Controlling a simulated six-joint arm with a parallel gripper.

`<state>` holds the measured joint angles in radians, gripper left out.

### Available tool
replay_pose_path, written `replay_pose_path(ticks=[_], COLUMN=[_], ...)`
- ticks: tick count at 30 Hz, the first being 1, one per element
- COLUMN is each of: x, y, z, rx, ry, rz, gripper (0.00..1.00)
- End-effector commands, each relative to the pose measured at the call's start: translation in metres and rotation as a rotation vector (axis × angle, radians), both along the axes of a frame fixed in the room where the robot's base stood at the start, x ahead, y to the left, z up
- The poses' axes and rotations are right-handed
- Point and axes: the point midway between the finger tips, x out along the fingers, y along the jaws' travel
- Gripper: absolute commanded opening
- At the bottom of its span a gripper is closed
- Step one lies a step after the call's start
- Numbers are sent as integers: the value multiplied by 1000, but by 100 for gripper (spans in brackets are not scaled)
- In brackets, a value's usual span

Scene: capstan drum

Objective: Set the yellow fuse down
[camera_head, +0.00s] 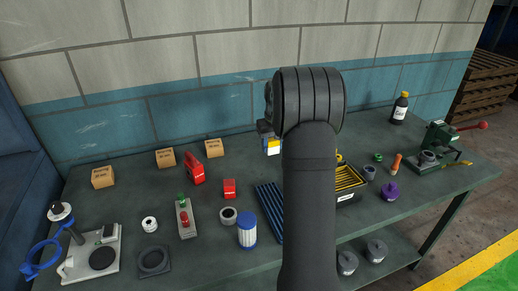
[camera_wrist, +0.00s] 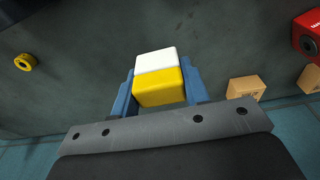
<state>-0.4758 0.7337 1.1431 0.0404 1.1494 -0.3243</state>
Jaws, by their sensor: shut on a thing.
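The yellow fuse (camera_wrist: 160,92) is a block with one yellow part and one white part. My gripper (camera_wrist: 158,80) is shut on it, with a blue finger on each side. In the head view the fuse (camera_head: 273,148) shows just left of my dark arm, towards the back of the bench (camera_head: 120,220). My gripper (camera_head: 267,137) is partly hidden there by my arm. I cannot tell how far the fuse is above the bench top. The wrist view shows bare grey bench around it.
A blue ribbed tray (camera_head: 269,210) lies in front. A yellow-slotted tray (camera_head: 350,180) is right of my arm. A yellow ring (camera_wrist: 24,62) lies apart.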

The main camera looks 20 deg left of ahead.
Motion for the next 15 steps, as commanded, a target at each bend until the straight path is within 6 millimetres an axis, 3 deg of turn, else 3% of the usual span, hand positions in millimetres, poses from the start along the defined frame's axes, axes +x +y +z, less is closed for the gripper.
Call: replay_pose_path(ticks=[4,11,15], x=[1,1,1], y=[-12,-15,-15], z=[7,14,34], rx=[0,1,1], ry=[0,-1,-3], rz=[-2,0,0], gripper=[18,18,18])
